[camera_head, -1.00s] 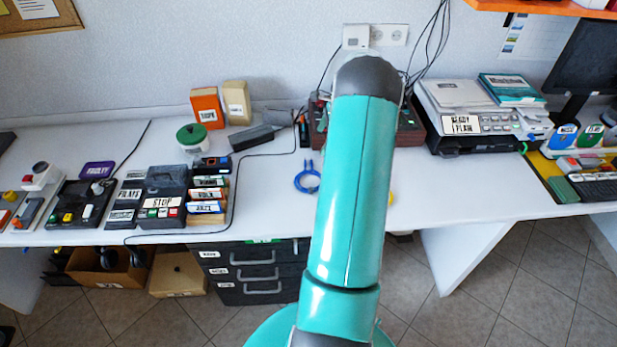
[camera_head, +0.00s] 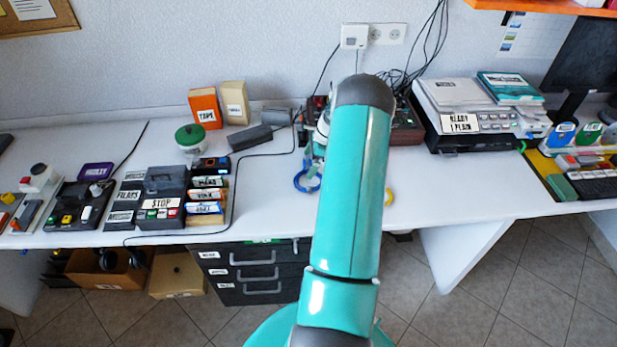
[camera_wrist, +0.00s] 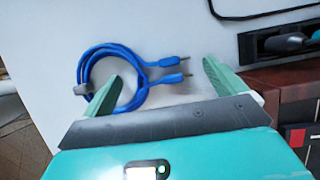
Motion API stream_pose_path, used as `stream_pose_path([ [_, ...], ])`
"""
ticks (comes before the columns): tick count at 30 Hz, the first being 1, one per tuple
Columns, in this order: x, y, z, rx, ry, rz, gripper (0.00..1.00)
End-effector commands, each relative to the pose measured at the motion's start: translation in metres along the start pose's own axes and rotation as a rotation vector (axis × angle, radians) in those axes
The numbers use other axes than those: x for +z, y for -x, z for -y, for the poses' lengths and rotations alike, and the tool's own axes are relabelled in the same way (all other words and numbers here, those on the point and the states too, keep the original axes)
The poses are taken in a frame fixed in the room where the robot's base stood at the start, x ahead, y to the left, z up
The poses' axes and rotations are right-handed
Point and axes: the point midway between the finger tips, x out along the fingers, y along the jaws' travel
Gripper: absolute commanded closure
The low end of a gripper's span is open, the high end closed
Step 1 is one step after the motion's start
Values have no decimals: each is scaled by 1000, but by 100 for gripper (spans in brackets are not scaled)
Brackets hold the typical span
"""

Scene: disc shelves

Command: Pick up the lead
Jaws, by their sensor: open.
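The lead is a coiled blue cable (camera_wrist: 85,72) with two plugs, lying on the white desk in the wrist view. It also shows in the head view as a small blue loop (camera_head: 300,183), partly hidden by my arm. My gripper (camera_wrist: 160,80) is open, with its two green fingers apart. In the wrist view the left finger overlaps the coil, and the plugs point into the gap between the fingers. The right finger is clear of the lead. Nothing is held. I cannot tell how high the fingers are above the desk.
A dark red-brown box (camera_wrist: 292,90) stands close to the right finger, with a black cable (camera_wrist: 265,15) near it. A yellow ring (camera_head: 389,197) lies right of my arm. A stop-labelled device (camera_head: 163,190) stands left on the desk (camera_head: 265,215).

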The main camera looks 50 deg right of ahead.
Motion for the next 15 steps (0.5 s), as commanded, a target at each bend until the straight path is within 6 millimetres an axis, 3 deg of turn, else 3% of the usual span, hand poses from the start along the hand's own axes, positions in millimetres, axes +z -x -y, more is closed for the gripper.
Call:
stream_pose_path([
  [2, 0, 0, 0, 0, 0, 0, 6],
  [9, 0, 0, 0, 0, 0, 0, 53],
  [15, 0, 0, 0, 0, 0, 0, 58],
])
